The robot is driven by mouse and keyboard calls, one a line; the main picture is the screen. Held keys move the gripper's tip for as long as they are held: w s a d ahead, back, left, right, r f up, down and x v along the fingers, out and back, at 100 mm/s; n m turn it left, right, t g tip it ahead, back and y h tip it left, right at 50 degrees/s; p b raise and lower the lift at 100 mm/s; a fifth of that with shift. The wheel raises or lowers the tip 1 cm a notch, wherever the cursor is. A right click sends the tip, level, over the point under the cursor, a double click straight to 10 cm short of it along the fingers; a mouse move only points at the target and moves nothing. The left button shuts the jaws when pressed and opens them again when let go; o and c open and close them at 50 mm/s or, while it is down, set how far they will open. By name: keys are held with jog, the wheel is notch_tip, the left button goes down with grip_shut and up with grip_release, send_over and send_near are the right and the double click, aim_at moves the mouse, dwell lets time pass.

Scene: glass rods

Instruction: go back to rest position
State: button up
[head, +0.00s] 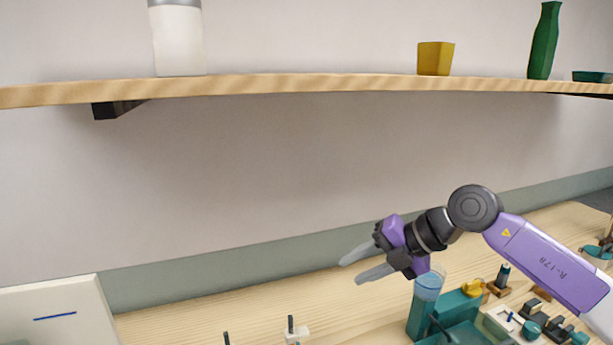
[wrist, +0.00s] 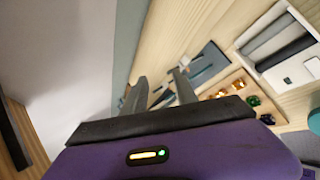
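My gripper (head: 358,266) is raised above the wooden workbench (head: 215,314) in the head view, with its two grey fingers pointing left. The fingers are apart and nothing shows between them. In the wrist view the fingers (wrist: 160,78) also stand apart, and the bench lies beyond them. No glass rod is in the gripper. In the wrist view, a dark mat (wrist: 211,59) with slim pieces on it lies on the bench.
A wooden shelf (head: 300,85) with a white jar (head: 179,40), yellow pot (head: 435,58) and green vase (head: 543,40) runs above. A blue-topped clear container (head: 428,287) stands just below my gripper. Tools crowd the right. Air left of the gripper is free.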

jog(key=s+a+r+n+y, duration=0.1)
jog(key=s+a+r+y, duration=0.25)
jog(key=a, duration=0.35)
jog(key=s+a+r+n+y, duration=0.1)
jog(key=s+a+r+y, duration=0.25)
jog(key=a, duration=0.25)
jog(key=s+r+m+t+y+b, duration=0.3)
jog(key=s+r+m+t+y, duration=0.2)
jog(key=s+r+y, duration=0.25)
jog(key=s+d+f+m+t+h+b, duration=0.1)
jog(key=s+d+f+m+t+h, duration=0.4)
jog(key=d+f+m+t+h, duration=0.55)
jog(key=s+d+f+m+t+h+b, duration=0.2)
jog(key=s+d+f+m+t+h, duration=0.4)
jog(key=m+h, duration=0.85)
jog(key=s+d+f+m+g+y+b, duration=0.1)
jog(key=s+f+g, duration=0.4)
jog(key=s+f, duration=0.5)
jog(key=s+d+f+m+g+y+b, duration=0.1)
jog(key=s+d+f+g, duration=0.4)
jog(key=s+f, duration=0.6)
jog(key=s+m+b, duration=0.1)
jog(key=s, duration=0.3)
jog(key=shift+f+m, duration=0.15)
jog(key=shift+m, duration=0.25)
